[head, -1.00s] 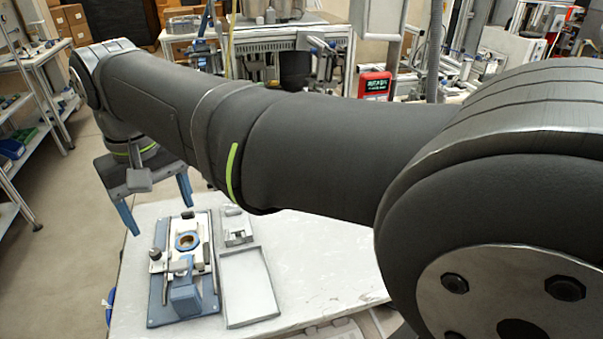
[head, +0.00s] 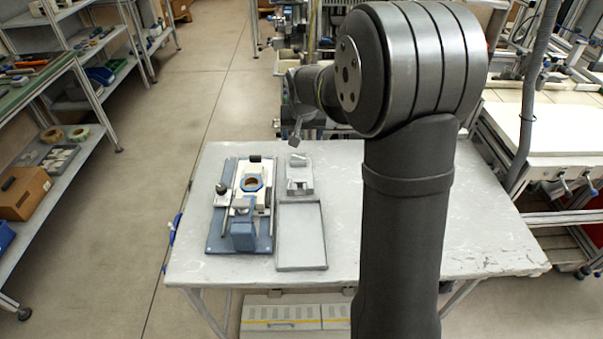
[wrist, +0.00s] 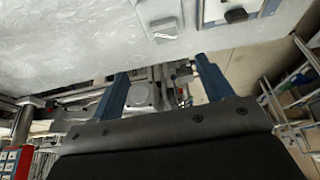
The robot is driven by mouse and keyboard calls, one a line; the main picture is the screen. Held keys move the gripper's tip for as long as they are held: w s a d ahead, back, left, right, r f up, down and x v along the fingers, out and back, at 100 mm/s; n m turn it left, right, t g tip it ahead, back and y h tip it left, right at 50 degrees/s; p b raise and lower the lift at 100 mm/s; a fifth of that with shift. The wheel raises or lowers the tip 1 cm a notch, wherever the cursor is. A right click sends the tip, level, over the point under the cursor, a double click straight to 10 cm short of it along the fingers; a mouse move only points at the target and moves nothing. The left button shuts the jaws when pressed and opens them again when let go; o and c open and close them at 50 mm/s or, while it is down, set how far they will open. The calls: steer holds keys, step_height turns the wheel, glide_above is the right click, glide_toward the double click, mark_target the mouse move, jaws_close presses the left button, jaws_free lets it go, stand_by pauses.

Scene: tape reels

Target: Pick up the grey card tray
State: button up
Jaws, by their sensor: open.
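The grey card tray (head: 301,238) is a shallow, empty rectangular tray with a low rim. It lies flat on the table, right of the blue-based fixture (head: 243,205) in the head view. My gripper (wrist: 160,82) is open and empty, with its two blue fingers apart in the wrist view. In the head view my gripper (head: 298,130) is small and partly hidden by my arm, near the table's far edge and well beyond the tray. I cannot make out the tray in the wrist view.
A smaller grey holder (head: 299,178) with pieces on it stands just behind the tray. The pale table (head: 480,240) is bare to the right of my arm. Shelves (head: 60,165) stand left, beyond an open floor.

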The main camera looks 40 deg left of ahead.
glide_above(299, 160)
steer(key=s+d, duration=0.1)
steer(key=d, duration=0.1)
step_height(299, 160, down, 10)
steer(key=shift+s+d+r, duration=0.15)
steer(key=shift+r, duration=0.1)
steer(key=x, duration=0.4)
steer(key=shift+s+a+f, duration=0.2)
steer(key=shift+s+a, duration=0.05)
steer(key=shift+s, duration=0.05)
steer(key=shift+w+a+f, duration=0.15)
steer(key=shift+w+f, duration=0.05)
steer(key=shift+f, duration=0.3)
steer(key=shift+c, duration=0.4)
steer(key=c, duration=1.1)
